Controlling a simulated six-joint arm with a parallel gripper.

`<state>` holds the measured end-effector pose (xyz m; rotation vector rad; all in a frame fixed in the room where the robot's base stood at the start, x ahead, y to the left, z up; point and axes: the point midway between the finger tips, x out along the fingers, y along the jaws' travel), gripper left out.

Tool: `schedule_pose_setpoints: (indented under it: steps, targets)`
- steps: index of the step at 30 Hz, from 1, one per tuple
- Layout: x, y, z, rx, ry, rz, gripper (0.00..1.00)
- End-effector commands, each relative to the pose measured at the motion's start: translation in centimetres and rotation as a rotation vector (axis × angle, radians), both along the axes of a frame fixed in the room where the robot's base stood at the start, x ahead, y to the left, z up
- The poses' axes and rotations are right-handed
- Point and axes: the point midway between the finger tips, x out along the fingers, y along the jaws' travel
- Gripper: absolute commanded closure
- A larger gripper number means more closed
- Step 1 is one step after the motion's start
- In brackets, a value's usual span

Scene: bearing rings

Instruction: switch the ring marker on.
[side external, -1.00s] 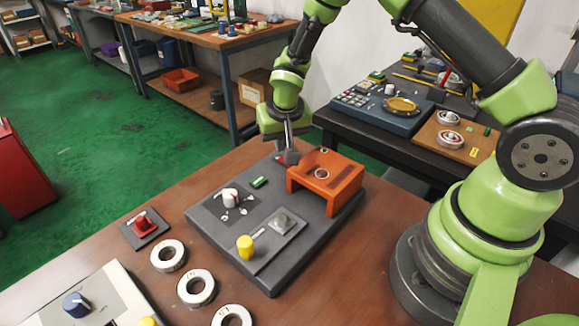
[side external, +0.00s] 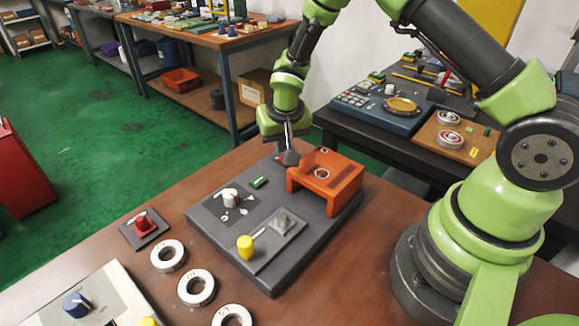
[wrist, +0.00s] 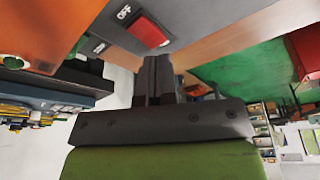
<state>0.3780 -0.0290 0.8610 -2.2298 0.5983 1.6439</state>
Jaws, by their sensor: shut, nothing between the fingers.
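The grey base plate of the ring marker (side external: 290,262) lies on the brown bench and carries an orange block (side external: 335,180) at its far end, with a ring on it. The side view does not show this switch. My gripper (side external: 288,158) points down at the plate's far edge, left of the orange block. In the wrist view my gripper's shut fingers (wrist: 157,72) are close to the switch; I cannot tell whether they touch it.
A white knob (side external: 230,195), a green part (side external: 259,182) and a yellow-knobbed lever (side external: 246,246) stand on the plate. A red knob (side external: 144,223) and loose metal rings (side external: 197,288) lie on the bench nearby. Another dark bench (side external: 390,145) stands behind.

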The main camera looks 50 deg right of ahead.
Motion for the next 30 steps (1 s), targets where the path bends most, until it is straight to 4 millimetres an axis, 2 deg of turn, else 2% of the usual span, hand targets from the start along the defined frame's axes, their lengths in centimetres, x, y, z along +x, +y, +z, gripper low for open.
schedule_pose_setpoints:
  steps: [30]
  targets:
    - [0.0,0.0,-1.5,0.0,-0.001,-0.001,1.0]
